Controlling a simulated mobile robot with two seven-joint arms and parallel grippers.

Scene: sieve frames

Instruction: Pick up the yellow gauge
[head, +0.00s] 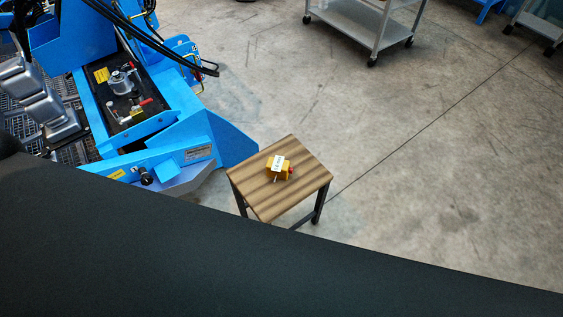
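The yellow gauge (285,173) is a small yellow block with a white label on top and a red part at its right side. A thin pale pin shows at its front. It lies near the middle of a small wooden-topped table (257,202) with dark legs. Neither of my grippers shows in the head view, and nothing touches the gauge.
A large blue machine (230,143) stands left of the table, its lower corner close to the tabletop. A grey wheeled cart (350,22) stands at the back. A large dark surface (200,260) fills the foreground. The concrete floor (440,170) to the right is clear.

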